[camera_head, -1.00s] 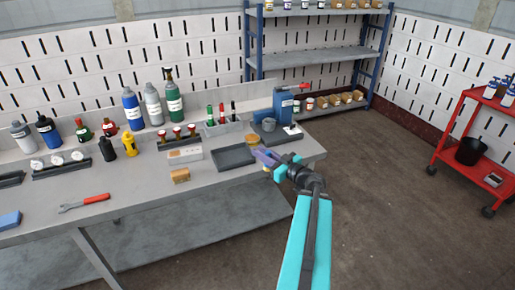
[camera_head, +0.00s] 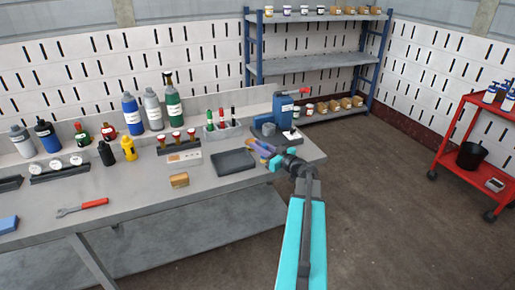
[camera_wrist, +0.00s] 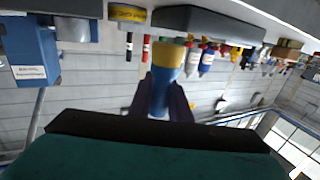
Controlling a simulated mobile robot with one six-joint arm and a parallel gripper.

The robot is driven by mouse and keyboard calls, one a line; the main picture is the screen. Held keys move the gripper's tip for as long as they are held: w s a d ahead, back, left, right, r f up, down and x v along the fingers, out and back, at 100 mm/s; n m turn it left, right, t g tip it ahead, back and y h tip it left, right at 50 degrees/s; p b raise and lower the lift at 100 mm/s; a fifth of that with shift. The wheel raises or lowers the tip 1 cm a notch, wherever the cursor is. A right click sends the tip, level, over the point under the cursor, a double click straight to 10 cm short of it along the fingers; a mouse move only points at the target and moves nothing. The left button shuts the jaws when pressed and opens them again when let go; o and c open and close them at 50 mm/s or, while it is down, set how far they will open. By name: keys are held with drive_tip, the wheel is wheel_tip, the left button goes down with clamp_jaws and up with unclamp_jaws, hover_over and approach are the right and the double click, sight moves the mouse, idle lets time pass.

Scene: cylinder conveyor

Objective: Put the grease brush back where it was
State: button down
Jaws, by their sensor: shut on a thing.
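My gripper (camera_head: 266,151) is over the right end of the workbench (camera_head: 136,192), just right of the dark shallow tray (camera_head: 234,168). In the wrist view my gripper (camera_wrist: 160,98) is shut on the grease brush (camera_wrist: 161,88). The brush has a blue handle and a tan end that points away from my wrist. In the head view the brush is small and mostly hidden by my fingers. I cannot tell whether it touches the bench.
A blue machine (camera_head: 285,108) stands behind my gripper, with a grey cup-like part beside it. A grey holder (camera_head: 222,132) with red and green markers stands behind the tray. A tan block (camera_head: 179,180) lies left of the tray.

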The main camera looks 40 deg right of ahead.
drive_tip(key=shift+w+d+f, duration=0.15)
drive_tip(key=shift+w+d, duration=0.6)
drive_tip(key=shift+w, duration=0.2)
drive_tip(key=shift+w+d+f, duration=0.1)
drive_tip(key=shift+w+d, duration=0.65)
drive_tip(key=shift+w, duration=0.2)
drive_tip(key=shift+f, duration=1.75)
drive_tip(key=shift+f, duration=0.1)
drive_tip(key=c, duration=1.6)
unclamp_jaws()
drive_tip(key=shift+c, duration=0.2)
